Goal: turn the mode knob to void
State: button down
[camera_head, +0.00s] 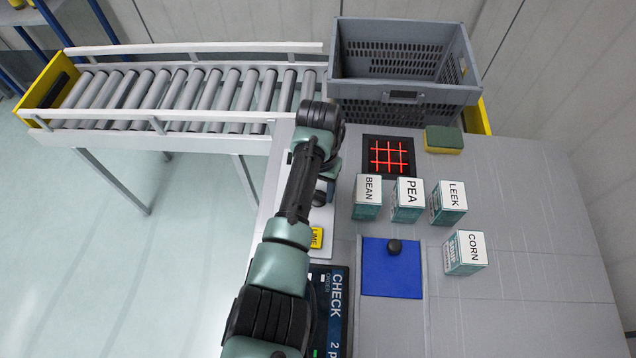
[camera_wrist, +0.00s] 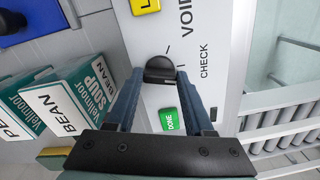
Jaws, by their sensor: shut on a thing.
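The mode knob (camera_wrist: 160,69) is a black knob on a pale panel (camera_wrist: 205,30) in the wrist view. My gripper (camera_wrist: 161,76) is shut on it, with one blue-grey finger on each side. The words VOID and CHECK are printed beside the knob, with short tick marks between. I cannot tell for certain which mark the knob points to. In the head view my arm hides much of the panel, and the gripper's hold on the knob is not clear there.
A green DONE button (camera_wrist: 169,120) and a yellow button (camera_wrist: 145,5) flank the knob. Cartons, including BEAN (camera_head: 367,199) and CORN (camera_head: 465,254), stand to the right. A dark screen (camera_head: 337,300) reads CHECK. A grey crate (camera_head: 400,105) and a roller conveyor (camera_head: 190,123) lie behind.

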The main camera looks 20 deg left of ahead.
jog(key=n+p, duration=0.1)
jog(key=n, duration=0.2)
jog(key=shift+d+r+n, duration=0.1)
jog(key=shift+n, duration=0.3)
jog(key=n+p, duration=0.1)
jog(key=n, duration=0.2)
jog(key=shift+n, duration=0.3)
jog(key=n, duration=0.3)
jog(key=shift+w+n, duration=0.1)
jog(key=shift+n, duration=0.2)
jog(key=shift+n+p, duration=0.35)
jog(key=shift+n, duration=1.75)
jog(key=shift+c, duration=1.4)
grip_release()
notch_tip(320, 180, up, 13)
jog(key=shift+b, duration=0.35)
